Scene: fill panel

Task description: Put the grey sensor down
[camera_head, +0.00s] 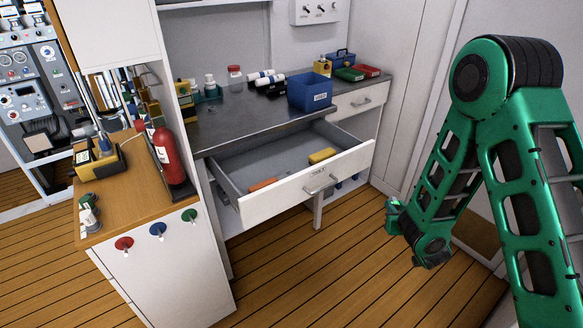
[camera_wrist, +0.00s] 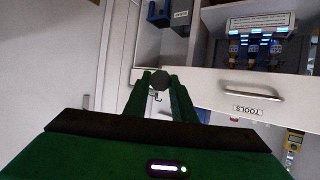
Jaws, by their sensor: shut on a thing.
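In the wrist view my gripper (camera_wrist: 161,86) is shut on a small dark grey rounded piece, which looks like the grey sensor (camera_wrist: 158,78), held at the fingertips. A thin hooked bit shows just below it between the fingers. The held thing is in the air, in front of a pale panel and to the left of a drawer front labelled TOOLS (camera_wrist: 220,92). In the head view my green arm reaches down at the right, and its lower end (camera_head: 394,216) is right of the open drawer (camera_head: 290,190). The fingers and the sensor cannot be made out there.
The open drawer holds an orange thing (camera_head: 262,184) and a yellow thing (camera_head: 322,155), with bare floor between. The metal worktop (camera_head: 240,122) has free room at its front left. A blue bin (camera_head: 310,91) stands on it. A red extinguisher (camera_head: 168,157) stands on the wooden counter (camera_head: 125,200).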

